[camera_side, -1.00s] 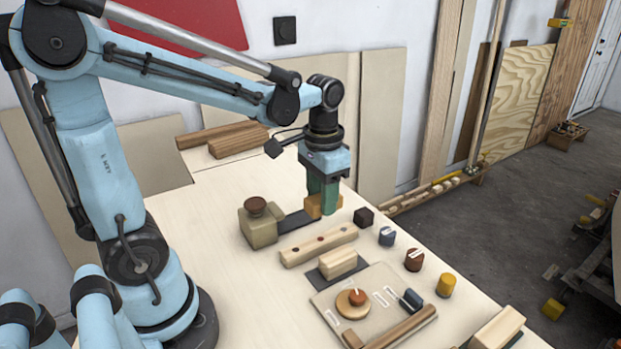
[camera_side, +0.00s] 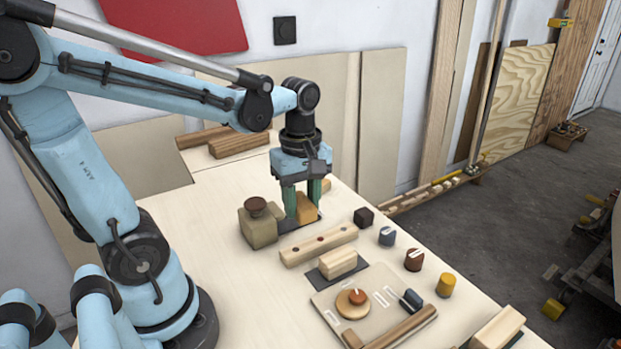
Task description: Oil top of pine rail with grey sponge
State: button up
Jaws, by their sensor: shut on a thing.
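My gripper (camera_side: 303,205) points down at the far side of the bench, its green fingers on either side of an orange-tan block (camera_side: 307,209). It is shut on this block, which is partly hidden by the near finger. The block is at or just above a dark flat strip (camera_side: 285,228); I cannot tell if they touch. I cannot make out a clearly grey sponge; the held block looks orange-tan. A pale wooden rail (camera_side: 318,245) with several brown dots along its top lies in front of the gripper, apart from it.
An olive block with a brown knob (camera_side: 258,224) stands just left of the gripper. A pale block (camera_side: 338,262) on a dark pad, a board (camera_side: 340,310) with small parts, and several small coloured pieces, including a black one (camera_side: 364,217), lie nearer and right.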

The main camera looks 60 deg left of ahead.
aim_at(283, 255)
jog(key=n, duration=0.2)
jog(key=s+n, duration=0.1)
jog(key=shift+n, duration=0.4)
jog(key=shift+s+a+f+n, duration=0.1)
jog(key=shift+s+f+n, duration=0.4)
jog(key=shift+f+n, duration=1.45)
jog(key=shift+s+a+f+n, duration=0.1)
jog(key=shift+s+f+n, duration=0.6)
jog(key=shift+n, duration=2.35)
jog(key=shift+s+f+n, duration=0.3)
jog(key=shift+f+n, duration=1.25)
jog(key=shift+n, duration=0.95)
jog(key=shift+w, duration=0.25)
jog(key=shift+c, duration=0.4)
jog(key=shift+w+f, duration=0.2)
jog(key=shift+w, duration=7.75)
jog(key=shift+s, duration=8.35)
notch_tip(283, 255, up, 8)
jog(key=shift+w+r, duration=0.1)
jog(key=shift+w, duration=0.05)
